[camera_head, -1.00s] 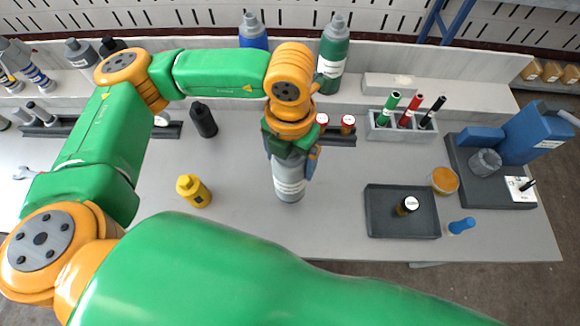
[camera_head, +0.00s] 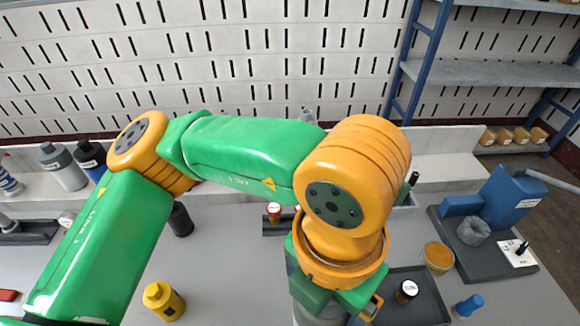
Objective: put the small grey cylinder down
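The grey cylinder (camera_head: 316,316) shows at the bottom edge of the head view, below my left gripper (camera_head: 327,301). Only its upper part is visible; the rest is cut off by the frame, so I cannot see whether its base touches the bench. The gripper is shut on it, though the fingers are mostly hidden by my wrist. My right gripper is out of view.
The blue machine (camera_head: 506,200) is at right. Grey bench is clear around (camera_head: 235,280).

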